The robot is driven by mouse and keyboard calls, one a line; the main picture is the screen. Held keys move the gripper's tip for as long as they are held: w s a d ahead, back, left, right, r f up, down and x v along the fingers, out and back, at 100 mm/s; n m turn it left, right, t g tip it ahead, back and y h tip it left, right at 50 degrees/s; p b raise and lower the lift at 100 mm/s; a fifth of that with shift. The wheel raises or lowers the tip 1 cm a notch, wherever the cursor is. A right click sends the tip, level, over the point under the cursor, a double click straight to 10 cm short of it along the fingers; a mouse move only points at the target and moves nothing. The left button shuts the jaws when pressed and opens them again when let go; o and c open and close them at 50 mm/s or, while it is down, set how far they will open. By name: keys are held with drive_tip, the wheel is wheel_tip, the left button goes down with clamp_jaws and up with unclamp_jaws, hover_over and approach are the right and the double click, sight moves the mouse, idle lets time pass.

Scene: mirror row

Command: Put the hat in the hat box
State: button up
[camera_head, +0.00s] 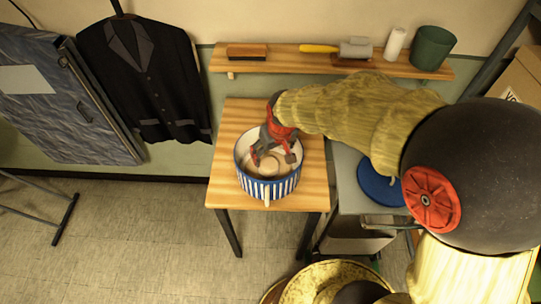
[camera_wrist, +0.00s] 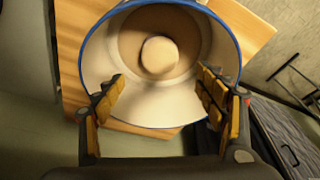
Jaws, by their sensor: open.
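The hat box (camera_head: 267,187) is a round blue-and-white striped tub with a blue rim, standing open on a small wooden table. The hat (camera_head: 262,167), tan with a round crown, lies inside it at the bottom, crown up. The wrist view shows the hat (camera_wrist: 160,56) inside the box's pale walls (camera_wrist: 130,105). My gripper (camera_head: 272,156) is over the box mouth, pointing down, its fingers at or just inside the rim. In the wrist view its fingers (camera_wrist: 163,98) are spread wide with nothing between them, and the hat lies beyond the tips.
The wooden table (camera_head: 228,180) has bare room left of the box. A blue round lid-like disc (camera_head: 381,182) lies on a grey surface to the right. A wall shelf (camera_head: 300,63) behind holds brushes, a white roll and a green pot (camera_head: 432,47). A dark jacket (camera_head: 140,80) hangs at left.

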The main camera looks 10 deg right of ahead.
drive_tip(key=s+d+r+m+t, duration=0.1)
drive_tip(key=s+d+r, duration=0.15)
drive_tip(key=r, duration=0.35)
drive_tip(key=s+d+r, duration=0.2)
drive_tip(key=s+r, duration=0.2)
drive_tip(key=r, duration=0.2)
drive_tip(key=s+d+r+m, duration=0.1)
drive_tip(key=s+d+r, duration=0.1)
drive_tip(key=s, duration=0.5)
drive_tip(key=s+d+r+m+t, duration=0.1)
drive_tip(key=s+d+r, duration=0.2)
drive_tip(key=s+r, duration=0.2)
drive_tip(key=shift+s+d+t+h, duration=0.3)
drive_tip(key=shift+s+h, duration=0.1)
drive_tip(key=shift+s, duration=0.65)
